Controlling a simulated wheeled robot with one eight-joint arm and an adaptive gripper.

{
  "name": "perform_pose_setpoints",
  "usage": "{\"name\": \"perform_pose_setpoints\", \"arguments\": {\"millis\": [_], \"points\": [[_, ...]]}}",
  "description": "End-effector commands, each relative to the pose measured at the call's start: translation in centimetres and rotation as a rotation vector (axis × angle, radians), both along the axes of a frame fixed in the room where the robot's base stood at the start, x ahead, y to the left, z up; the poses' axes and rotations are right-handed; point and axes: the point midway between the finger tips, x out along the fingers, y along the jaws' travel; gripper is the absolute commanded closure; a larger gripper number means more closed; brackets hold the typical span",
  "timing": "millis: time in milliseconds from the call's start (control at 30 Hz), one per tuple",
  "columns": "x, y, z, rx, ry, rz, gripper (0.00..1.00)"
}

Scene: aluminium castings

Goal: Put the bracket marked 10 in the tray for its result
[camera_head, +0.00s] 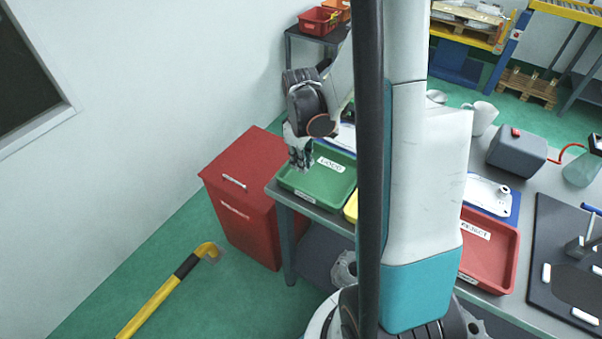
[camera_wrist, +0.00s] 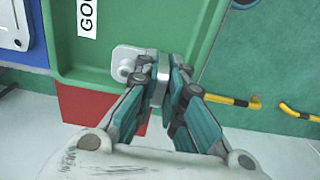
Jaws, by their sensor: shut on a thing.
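My gripper (camera_wrist: 161,80) is shut on a small silvery metal bracket (camera_wrist: 126,60), held at or just above the green tray. The bracket's mark cannot be read. The green tray (camera_head: 322,190) has a label that reads GOOD, and its rim also shows in the wrist view (camera_wrist: 100,78). In the head view my gripper (camera_head: 300,165) is over the tray's left part. A red tray (camera_head: 510,262) labelled REJECT lies on the bench at the right. A strip of a yellow tray (camera_head: 350,208) shows beside my column, which hides the rest.
A red lidded bin (camera_head: 245,185) stands on the floor left of the bench. A yellow rail (camera_head: 160,295) is at lower left.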

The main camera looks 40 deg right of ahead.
Motion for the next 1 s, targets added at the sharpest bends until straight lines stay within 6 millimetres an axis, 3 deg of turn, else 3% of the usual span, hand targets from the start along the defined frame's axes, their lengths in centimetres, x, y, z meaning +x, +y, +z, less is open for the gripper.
{"name": "perform_pose_setpoints", "arguments": {"millis": [333,733,767,833,1000], "points": [[0.0,0.0,-4.1,0.0,0.0,0.0,1.0],[0.0,0.0,-4.6,0.0,0.0,0.0,1.0],[0.0,0.0,-4.5,0.0,0.0,0.0,0.84],[0.0,0.0,-4.4,0.0,0.0,0.0,0.7],[0.0,0.0,-4.4,0.0,0.0,0.0,0.7]]}}
